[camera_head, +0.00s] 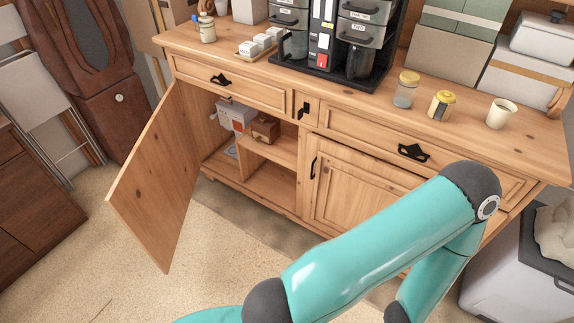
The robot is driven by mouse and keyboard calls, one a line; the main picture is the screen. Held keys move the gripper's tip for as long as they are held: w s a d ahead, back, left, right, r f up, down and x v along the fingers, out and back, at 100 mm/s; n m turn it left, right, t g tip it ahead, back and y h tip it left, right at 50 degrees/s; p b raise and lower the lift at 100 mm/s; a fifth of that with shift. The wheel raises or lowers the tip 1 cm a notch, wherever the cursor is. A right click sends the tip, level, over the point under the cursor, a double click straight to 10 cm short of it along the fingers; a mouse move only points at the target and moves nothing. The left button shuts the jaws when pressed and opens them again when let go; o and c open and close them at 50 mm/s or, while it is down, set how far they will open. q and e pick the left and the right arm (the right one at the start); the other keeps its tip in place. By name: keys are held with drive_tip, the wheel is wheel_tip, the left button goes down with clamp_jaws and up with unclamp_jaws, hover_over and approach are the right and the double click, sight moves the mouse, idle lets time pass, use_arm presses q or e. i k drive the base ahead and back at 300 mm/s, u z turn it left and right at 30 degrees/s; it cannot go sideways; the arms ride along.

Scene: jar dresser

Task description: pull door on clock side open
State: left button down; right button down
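The wooden dresser (292,103) stands across the view. Its left door (158,180) is swung wide open towards me and shows its broad face. The open compartment (286,183) behind it has a shelf with a white box (236,116) and a brown box (265,128). The right door (352,187) is closed, with a black handle (313,167); my teal arm hides part of it. A tall dark wooden piece, perhaps the clock (95,60), stands at the left, on the open door's side. Neither of my grippers is in view.
On the dresser top are a black rack (322,62), jars (405,90) (441,105) and a white cup (501,113). A folded chair (45,100) and a dark cabinet (30,195) stand at the left. Carpet in front of the open door is clear.

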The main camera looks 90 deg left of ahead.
sight(151, 195)
drive_tip(key=u, duration=0.1)
drive_tip(key=i, duration=0.25)
drive_tip(key=u, duration=2.55)
drive_tip(key=i, duration=0.25)
drive_tip(key=u, duration=1.5)
drive_tip(key=k, duration=0.5)
drive_tip(key=u, duration=0.5)
drive_tip(key=i, duration=1.55)
drive_tip(key=z, duration=0.45)
